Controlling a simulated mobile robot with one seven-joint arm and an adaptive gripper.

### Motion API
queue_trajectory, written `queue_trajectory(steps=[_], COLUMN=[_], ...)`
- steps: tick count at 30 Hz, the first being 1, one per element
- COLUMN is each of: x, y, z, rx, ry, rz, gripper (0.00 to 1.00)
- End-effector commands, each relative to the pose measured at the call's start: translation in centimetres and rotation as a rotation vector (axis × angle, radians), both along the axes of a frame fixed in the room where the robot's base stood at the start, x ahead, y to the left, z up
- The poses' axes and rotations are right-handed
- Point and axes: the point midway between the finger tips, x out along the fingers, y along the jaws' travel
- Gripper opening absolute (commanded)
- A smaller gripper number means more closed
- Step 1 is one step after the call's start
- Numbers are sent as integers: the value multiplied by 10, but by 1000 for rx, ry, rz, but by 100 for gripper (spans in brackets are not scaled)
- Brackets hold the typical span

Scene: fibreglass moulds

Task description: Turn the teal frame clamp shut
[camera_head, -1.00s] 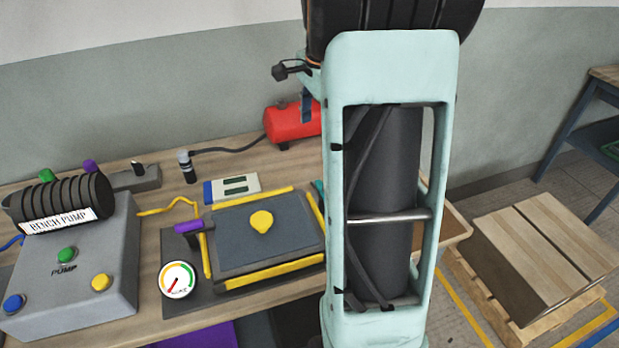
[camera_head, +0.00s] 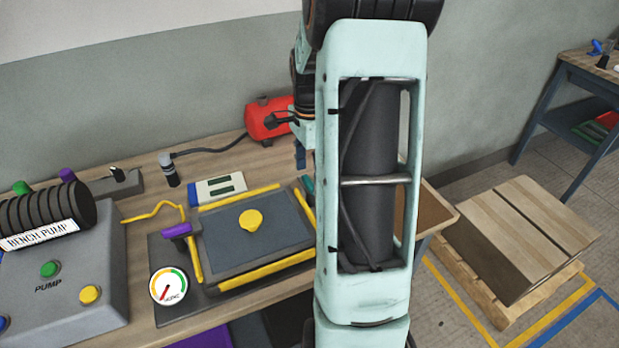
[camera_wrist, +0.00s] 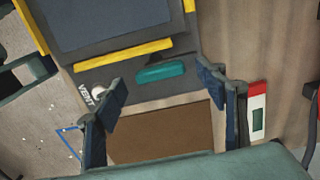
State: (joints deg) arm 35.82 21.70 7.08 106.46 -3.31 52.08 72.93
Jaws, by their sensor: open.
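The teal frame clamp (camera_wrist: 161,73) is a short bar on the dark plate beside one yellow frame strip in the wrist view. It lies roughly parallel to that strip. In the head view only a small piece of the clamp (camera_head: 308,184) shows, at the far right corner of the mould, beside my arm. My gripper (camera_wrist: 160,76) is open, with its blue fingers on either side of the clamp in the picture and nothing between them. I cannot tell how far above the clamp they are. In the head view one blue finger (camera_head: 300,156) shows above the bench near the clamp.
A purple clamp (camera_head: 177,231) sits at the mould's left side, with a gauge (camera_head: 168,285) in front. A red tank (camera_head: 266,119) stands behind my gripper. A white box (camera_head: 219,188) lies behind the mould. A white VENT knob (camera_wrist: 98,91) is near my left finger.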

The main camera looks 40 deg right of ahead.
Motion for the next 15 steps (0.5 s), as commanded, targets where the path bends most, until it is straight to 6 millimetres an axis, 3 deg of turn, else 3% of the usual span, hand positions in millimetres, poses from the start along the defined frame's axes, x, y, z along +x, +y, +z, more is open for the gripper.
queue_trajectory(steps=[4, 13, 15], x=[-1, 0, 0], y=[0, 0, 0], z=[-12, -15, -15], rx=[0, 0, 0], ry=[0, -1, -1], rz=[-1, -1, 0], gripper=[65, 65, 60])
